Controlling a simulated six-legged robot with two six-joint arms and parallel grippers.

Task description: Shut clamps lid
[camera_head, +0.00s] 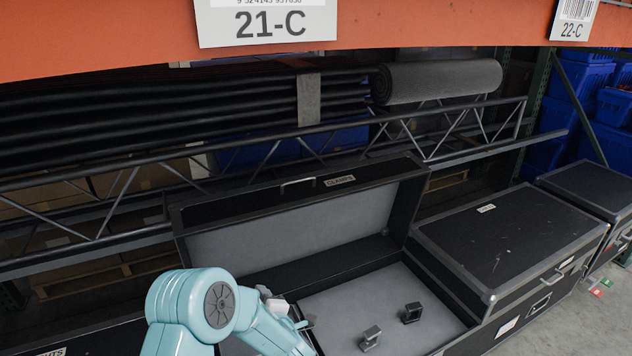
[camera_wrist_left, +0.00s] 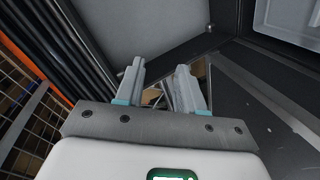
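The clamps case has its lid (camera_head: 290,235) standing open, tilted back, with a grey lining, a "CLAMPS" label and a handle (camera_head: 297,184) on its top edge. Two dark clamps (camera_head: 370,338) (camera_head: 411,313) lie on the grey case floor (camera_head: 345,300). My left arm comes in at the lower left, in front of the case opening. My left gripper (camera_wrist_left: 160,72) is open and empty in the left wrist view, with a grey panel and dark edge beyond its fingers. In the head view it is mostly hidden behind the arm. My right gripper is not in view.
A closed black case (camera_head: 505,240) stands right of the open one, with another (camera_head: 592,190) beyond it. Behind the lid run a metal truss (camera_head: 270,155), black rolled material and a grey roll (camera_head: 437,82). An orange shelf beam (camera_head: 120,35) crosses the top.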

